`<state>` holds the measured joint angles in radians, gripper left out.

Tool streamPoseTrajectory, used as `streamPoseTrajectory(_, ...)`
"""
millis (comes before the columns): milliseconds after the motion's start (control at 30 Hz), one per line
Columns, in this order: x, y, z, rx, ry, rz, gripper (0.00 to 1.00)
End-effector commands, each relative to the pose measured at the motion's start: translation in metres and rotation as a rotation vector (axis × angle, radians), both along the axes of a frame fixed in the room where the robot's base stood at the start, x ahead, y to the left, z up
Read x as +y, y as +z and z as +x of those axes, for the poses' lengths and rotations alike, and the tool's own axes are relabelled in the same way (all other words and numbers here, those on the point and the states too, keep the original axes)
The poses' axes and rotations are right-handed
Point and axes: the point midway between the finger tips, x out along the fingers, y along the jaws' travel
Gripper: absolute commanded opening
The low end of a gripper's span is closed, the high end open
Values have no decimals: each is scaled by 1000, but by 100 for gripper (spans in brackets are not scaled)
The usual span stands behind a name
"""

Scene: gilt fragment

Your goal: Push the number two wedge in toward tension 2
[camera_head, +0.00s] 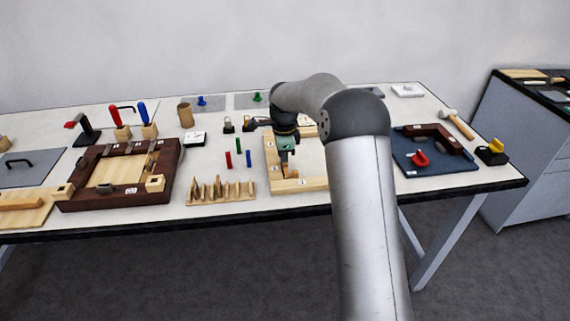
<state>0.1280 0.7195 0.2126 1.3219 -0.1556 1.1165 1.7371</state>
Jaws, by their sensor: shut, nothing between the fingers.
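My gripper (284,158) points down over the left side of a light wooden frame (315,184) near the table's middle. It is shut, with nothing seen in it. Small white labels sit on the frame's left and front bars; their numbers are too small to read surely. I cannot make out which piece is the number two wedge, nor whether my gripper touches one. My arm hides the frame's right side and part of its back. A dark wooden frame (75,198) with a pale panel and small labelled blocks lies at the left.
A toothed wooden rack (221,190) stands left of the light frame, with small red (228,160) and blue (249,159) upright pieces behind it. A blue mat (440,160) with a red-handled tool (420,158) lies right of my arm. Bare table shows around the small pieces.

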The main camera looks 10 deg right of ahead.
Motion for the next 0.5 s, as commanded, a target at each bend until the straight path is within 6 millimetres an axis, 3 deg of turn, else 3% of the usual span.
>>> streamPoseTrajectory(500, 1, 0, -8, 1, 0, 0, 0)
